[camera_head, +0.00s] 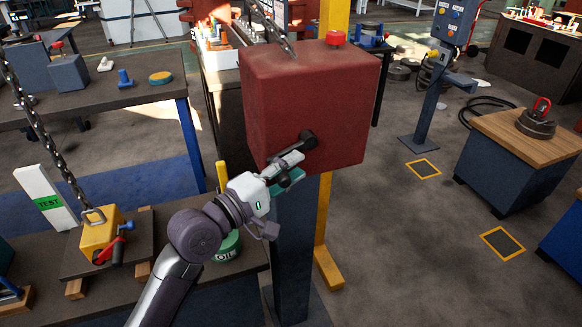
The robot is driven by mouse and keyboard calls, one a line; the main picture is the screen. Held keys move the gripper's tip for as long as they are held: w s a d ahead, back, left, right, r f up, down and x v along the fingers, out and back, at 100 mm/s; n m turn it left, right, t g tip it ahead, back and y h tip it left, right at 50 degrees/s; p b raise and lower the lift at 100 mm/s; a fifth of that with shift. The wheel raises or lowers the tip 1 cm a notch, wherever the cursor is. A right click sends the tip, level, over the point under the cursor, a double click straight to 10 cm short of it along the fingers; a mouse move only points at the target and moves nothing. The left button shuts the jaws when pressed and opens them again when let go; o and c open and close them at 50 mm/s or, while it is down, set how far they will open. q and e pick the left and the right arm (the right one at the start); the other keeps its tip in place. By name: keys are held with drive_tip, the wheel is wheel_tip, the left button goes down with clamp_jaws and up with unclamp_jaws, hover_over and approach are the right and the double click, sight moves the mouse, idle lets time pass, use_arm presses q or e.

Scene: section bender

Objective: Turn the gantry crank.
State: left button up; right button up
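The gantry crank (307,140) is a black crank on the front face of a red box (310,95). Its hub and part of its arm show. The rest runs down-left behind my gripper. My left gripper (291,170) reaches in from the lower left, with its pale and teal fingertips at the crank, close to the box face. The fingers overlap the crank's outer end, so I cannot tell whether they are closed on its handle. My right gripper is not in view.
The box stands on a dark blue post (292,250) beside a yellow upright (324,235). At left, a chain meets a yellow block (98,237) with a red-handled lever, on a low bench. A wooden-topped cabinet (525,140) stands right. Floor between is clear.

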use_arm(q)
clamp_jaws()
drive_tip(key=shift+w+d+f, duration=0.1)
idle(0.3)
drive_tip(key=shift+p, duration=0.5)
